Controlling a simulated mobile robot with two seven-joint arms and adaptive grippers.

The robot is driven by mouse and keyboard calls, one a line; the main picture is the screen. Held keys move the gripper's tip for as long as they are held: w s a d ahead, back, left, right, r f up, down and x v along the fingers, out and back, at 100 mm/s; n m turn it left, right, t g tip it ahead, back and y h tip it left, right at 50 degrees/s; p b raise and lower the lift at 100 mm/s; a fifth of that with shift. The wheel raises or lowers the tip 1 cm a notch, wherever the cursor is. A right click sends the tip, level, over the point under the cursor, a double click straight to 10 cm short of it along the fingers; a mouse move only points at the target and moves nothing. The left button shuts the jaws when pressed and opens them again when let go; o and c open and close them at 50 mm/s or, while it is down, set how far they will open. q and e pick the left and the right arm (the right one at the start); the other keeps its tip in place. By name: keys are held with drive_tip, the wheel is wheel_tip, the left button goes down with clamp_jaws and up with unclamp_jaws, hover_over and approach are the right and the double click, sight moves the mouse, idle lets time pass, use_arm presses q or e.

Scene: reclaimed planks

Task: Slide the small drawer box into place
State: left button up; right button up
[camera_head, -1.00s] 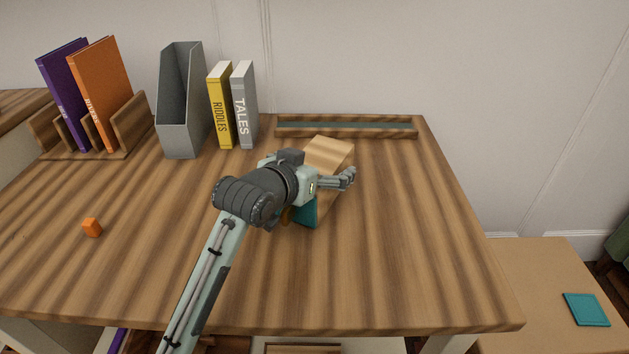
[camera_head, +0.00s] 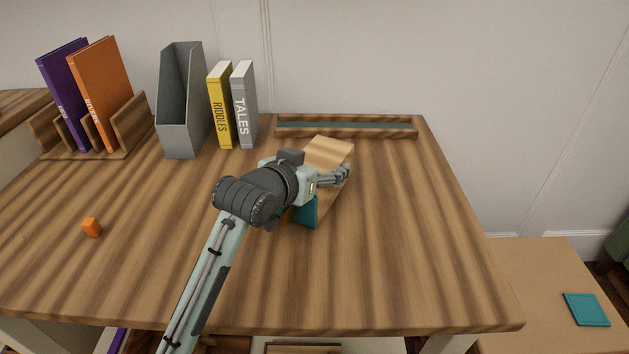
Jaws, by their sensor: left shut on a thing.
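The small drawer box (camera_head: 330,151) stands near the middle of the desk, set at an angle. It has a light wooden top and side, and a teal part (camera_head: 308,212) shows low at its near end. My left gripper (camera_head: 335,180) reaches over it from the front left and is shut on it. One finger shows against the box's right side; the other finger and much of the box are hidden behind the gripper and wrist. My right gripper is not in view.
A long shallow wooden tray (camera_head: 345,133) lies at the desk's back edge. A yellow book (camera_head: 221,110), a grey book (camera_head: 243,108) and a grey file holder (camera_head: 178,140) stand back left. An orange block (camera_head: 92,227) lies left. The desk's right side is clear.

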sight(316, 140)
use_arm(q)
drive_tip(key=shift+w, duration=0.15)
drive_tip(key=shift+w+d, duration=0.1)
drive_tip(key=shift+w, duration=4.2)
drive_tip(key=o, duration=1.6)
drive_tip(key=shift+v, duration=3.55)
drive_tip(key=shift+s, duration=0.1)
drive_tip(key=v, duration=1.2)
